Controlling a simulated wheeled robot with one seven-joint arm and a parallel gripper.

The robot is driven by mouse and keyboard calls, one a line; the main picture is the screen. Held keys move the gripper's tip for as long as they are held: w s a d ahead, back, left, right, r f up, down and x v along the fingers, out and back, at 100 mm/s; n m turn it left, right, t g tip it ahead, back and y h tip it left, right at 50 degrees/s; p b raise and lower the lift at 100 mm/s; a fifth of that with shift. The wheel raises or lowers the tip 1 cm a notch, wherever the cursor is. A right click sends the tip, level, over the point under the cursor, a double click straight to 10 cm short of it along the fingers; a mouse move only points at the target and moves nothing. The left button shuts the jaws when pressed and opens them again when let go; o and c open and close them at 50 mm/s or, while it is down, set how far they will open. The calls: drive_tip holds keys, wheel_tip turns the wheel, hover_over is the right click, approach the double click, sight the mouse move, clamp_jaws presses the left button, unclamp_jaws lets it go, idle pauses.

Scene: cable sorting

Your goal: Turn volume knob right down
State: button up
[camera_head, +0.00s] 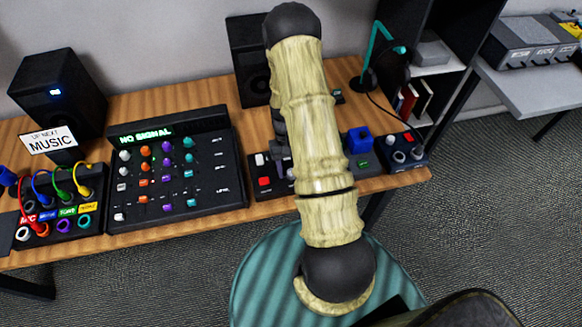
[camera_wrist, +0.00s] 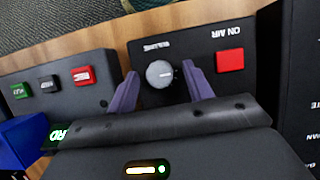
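The volume knob (camera_wrist: 160,73) is a round grey knob on a dark panel (camera_wrist: 200,42) in the wrist view, beside the word "VOLUME". My gripper (camera_wrist: 160,76) has its two purple fingers on either side of the knob, with a small gap showing at each side. It is open and holds nothing. A small light mark near the knob's right side may be its pointer, but its setting is unclear. In the head view my arm reaches down over this panel (camera_head: 264,193), and my gripper's purple fingers (camera_head: 287,173) show only in part.
A red ON AIR button (camera_wrist: 229,61) sits right of the fingers. Another panel (camera_wrist: 60,82) with green, black and red buttons lies to the left. A blue block (camera_head: 359,140), a mixer (camera_head: 173,165) and speakers (camera_head: 57,92) stand on the wooden table.

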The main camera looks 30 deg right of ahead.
drive_tip(key=b+v, duration=0.1)
drive_tip(key=v, duration=1.6)
drive_tip(key=shift+r+b, duration=0.15)
drive_tip(key=shift+b, duration=0.25)
drive_tip(key=shift+w, duration=0.1)
drive_tip(key=s+a+r+n+t, duration=0.1)
drive_tip(key=s+a+r+t, duration=0.2)
drive_tip(key=s+a, duration=0.3)
drive_tip(key=s+a+r+n+t+h+p, duration=0.1)
drive_tip(key=s+a+r+n+t, duration=0.1)
drive_tip(key=s+a+r, duration=0.4)
drive_tip(key=shift+s+a+t, duration=0.75)
drive_tip(key=shift+a+t, duration=0.1)
drive_tip(key=shift+t, duration=0.05)
idle(0.9)
